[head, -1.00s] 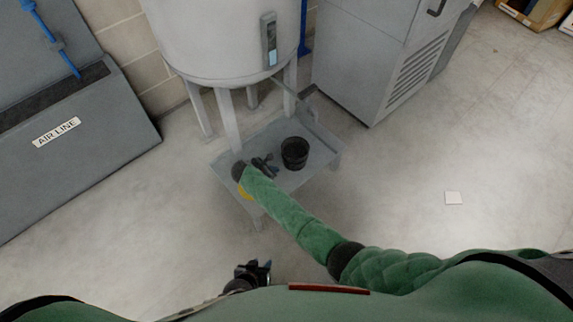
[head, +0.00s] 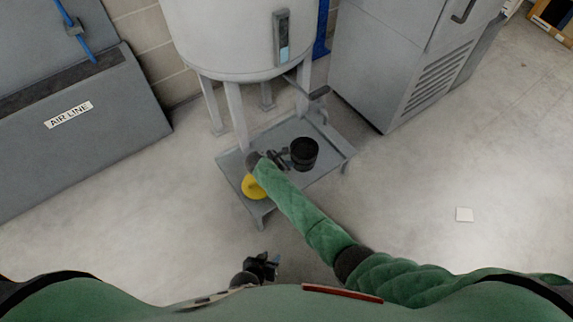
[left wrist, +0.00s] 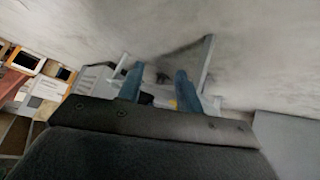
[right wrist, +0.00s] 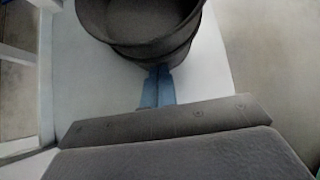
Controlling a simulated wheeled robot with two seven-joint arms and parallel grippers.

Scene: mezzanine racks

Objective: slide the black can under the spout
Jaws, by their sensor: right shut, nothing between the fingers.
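The black can (head: 304,155) stands upright on a low grey table (head: 322,166) in the head view, its open top facing up. The spout (head: 318,92) comes off the lower side of the pale tank, behind the can. My right gripper (head: 287,157) is shut and empty at the can's left side. In the right wrist view its fingertips (right wrist: 158,74) meet the lower wall of the can (right wrist: 143,22) or are very close to it; I cannot tell which. My left gripper (head: 265,262) is open and empty, low in front of me, with its spread fingers (left wrist: 160,78) in the left wrist view.
A yellow object (head: 254,187) sits at the table's left front, partly hidden by my right arm. A grey cabinet (head: 385,70) stands right of the tank, an "AIR LINE" panel (head: 85,130) at left.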

